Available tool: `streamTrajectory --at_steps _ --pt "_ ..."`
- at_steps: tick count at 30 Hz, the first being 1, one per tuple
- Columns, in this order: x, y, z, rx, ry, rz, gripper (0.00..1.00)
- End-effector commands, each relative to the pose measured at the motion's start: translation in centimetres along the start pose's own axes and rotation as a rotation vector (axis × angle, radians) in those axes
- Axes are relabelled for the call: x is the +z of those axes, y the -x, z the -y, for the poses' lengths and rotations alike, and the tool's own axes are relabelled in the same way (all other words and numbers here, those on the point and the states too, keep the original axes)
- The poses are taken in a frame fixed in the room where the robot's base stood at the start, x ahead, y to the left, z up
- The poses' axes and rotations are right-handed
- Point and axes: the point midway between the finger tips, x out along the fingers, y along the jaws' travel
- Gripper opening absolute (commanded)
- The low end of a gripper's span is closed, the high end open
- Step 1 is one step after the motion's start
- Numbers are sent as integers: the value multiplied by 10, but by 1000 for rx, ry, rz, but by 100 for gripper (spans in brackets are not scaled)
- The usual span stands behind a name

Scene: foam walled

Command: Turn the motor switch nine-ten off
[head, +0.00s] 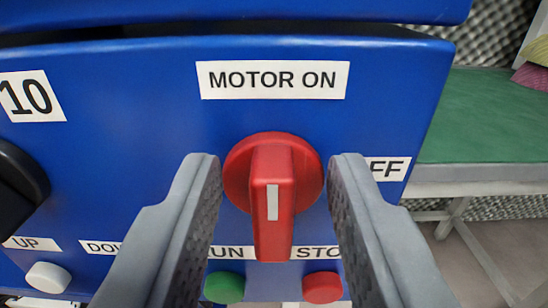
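The motor switch is a red rotary knob (272,180) on a blue panel, with a raised grip bar and a white stripe. Its bar stands upright in the picture, in line with the "MOTOR ON" label (273,80) above it. An "OFF" label (389,169) sits to the right, its first letter hidden by the right finger. My gripper (275,172) is open, with one grey finger on each side of the knob's bar. Gaps show between the fingers and the bar. A "10" label (31,96) is at the upper left.
Below the knob are a green button (224,287) and a red button (322,287), with "RUN" and "STOP" labels partly covered. A black knob (18,188) and a white button (48,277) are at left. A green-topped table (490,120) stands beyond the panel's right edge.

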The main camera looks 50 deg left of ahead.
Motion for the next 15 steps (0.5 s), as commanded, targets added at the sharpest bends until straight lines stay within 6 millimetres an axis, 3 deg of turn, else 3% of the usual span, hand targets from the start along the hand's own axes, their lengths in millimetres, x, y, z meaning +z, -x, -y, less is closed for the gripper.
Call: streamTrajectory --at_steps 8,13,15 --pt "0 -1 0 0 0 0 35" --pt "0 -1 0 -1 0 0 3" --pt "0 -1 0 0 0 0 0"
